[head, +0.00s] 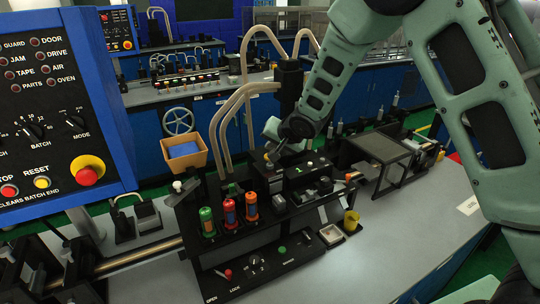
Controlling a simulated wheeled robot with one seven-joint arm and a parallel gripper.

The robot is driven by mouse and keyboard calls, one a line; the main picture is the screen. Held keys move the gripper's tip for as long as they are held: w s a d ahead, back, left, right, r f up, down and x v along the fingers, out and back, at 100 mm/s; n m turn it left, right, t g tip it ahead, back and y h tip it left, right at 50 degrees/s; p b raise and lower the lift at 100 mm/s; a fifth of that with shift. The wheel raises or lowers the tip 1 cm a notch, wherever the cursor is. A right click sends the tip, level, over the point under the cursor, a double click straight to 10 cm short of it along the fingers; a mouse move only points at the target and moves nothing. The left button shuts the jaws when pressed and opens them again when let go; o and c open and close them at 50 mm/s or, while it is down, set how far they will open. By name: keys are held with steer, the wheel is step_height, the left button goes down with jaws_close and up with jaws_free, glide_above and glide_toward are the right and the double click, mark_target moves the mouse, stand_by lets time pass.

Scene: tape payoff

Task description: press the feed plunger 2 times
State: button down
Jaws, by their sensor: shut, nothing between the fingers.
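The black tape machine (235,240) stands on the grey bench in the middle of the head view. My gripper (272,152) is shut and empty, low over the back of the machine, partly hidden by its own wrist. A small yellow part (267,157) shows right at the fingertips. I cannot tell whether it is the feed plunger, or whether the fingers touch it. A white knob (178,186) stands on the machine's left end.
A control panel (62,115) with a red stop button fills the left. A cardboard box (184,152) and beige hoses (222,115) stand behind the machine. A small tray (331,235) and a yellow cup (351,221) sit at its right front. Bare bench (420,235) lies further right.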

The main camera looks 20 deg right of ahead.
steer(key=shift+f, duration=0.1)
steer(key=shift+f+b, duration=0.3)
steer(key=shift+f+b, duration=1.05)
steer(key=shift+f, duration=0.25)
stand_by(1.2)
steer(key=shift+r, duration=0.1)
steer(key=shift+r+p, duration=1.3)
steer(key=shift+r, duration=0.3)
step_height(320, 180, up, 5)
steer(key=p, duration=0.4)
steer(key=shift+r, duration=0.1)
